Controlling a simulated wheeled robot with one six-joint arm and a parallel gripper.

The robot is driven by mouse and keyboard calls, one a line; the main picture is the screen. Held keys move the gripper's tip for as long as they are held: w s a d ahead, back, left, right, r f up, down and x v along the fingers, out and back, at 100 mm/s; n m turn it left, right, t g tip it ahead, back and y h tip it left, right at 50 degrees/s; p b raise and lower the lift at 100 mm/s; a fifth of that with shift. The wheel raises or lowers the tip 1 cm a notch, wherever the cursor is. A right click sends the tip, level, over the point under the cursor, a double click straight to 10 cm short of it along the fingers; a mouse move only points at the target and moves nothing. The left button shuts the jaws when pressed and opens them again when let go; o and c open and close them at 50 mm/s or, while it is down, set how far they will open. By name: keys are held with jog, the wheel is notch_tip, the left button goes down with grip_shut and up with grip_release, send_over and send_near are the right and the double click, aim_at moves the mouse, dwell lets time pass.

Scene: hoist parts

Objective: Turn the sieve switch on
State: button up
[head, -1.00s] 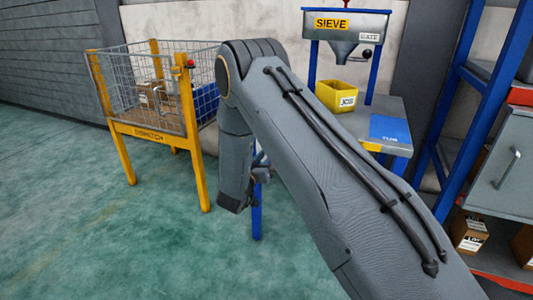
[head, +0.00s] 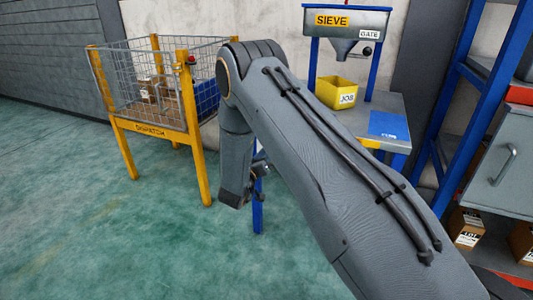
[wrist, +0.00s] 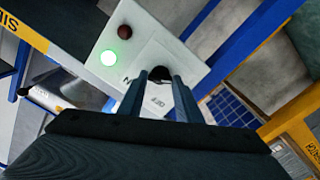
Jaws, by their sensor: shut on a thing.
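In the wrist view a pale switch panel (wrist: 150,40) carries a dark rotary knob (wrist: 161,73). A green lamp (wrist: 108,58) on the panel glows, and a dark red lamp (wrist: 125,32) beside it looks unlit. An OFF label shows below the knob; another label is partly hidden by a finger. My gripper (wrist: 160,80) has one finger on each side of the knob and is shut on it. In the head view the sieve (head: 345,22) stands at the back with its yellow sign; my gripper (head: 260,178) is partly hidden behind my arm, and the panel is not visible.
A yellow JOB bin (head: 336,92) stands on the bench under the sieve, near a blue mat (head: 389,125). A yellow-framed mesh dispatch cage (head: 150,130) is at the left. A blue rack (head: 485,110) stands at the right. The green floor at the left front is clear.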

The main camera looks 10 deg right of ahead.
jog(key=o, duration=1)
jog(key=shift+o, duration=0.2)
jog(key=shift+s+a, duration=0.1)
jog(key=v, duration=0.7)
jog(key=shift+s+p, duration=0.25)
jog(key=shift+p, duration=0.2)
jog(key=shift+a, duration=0.15)
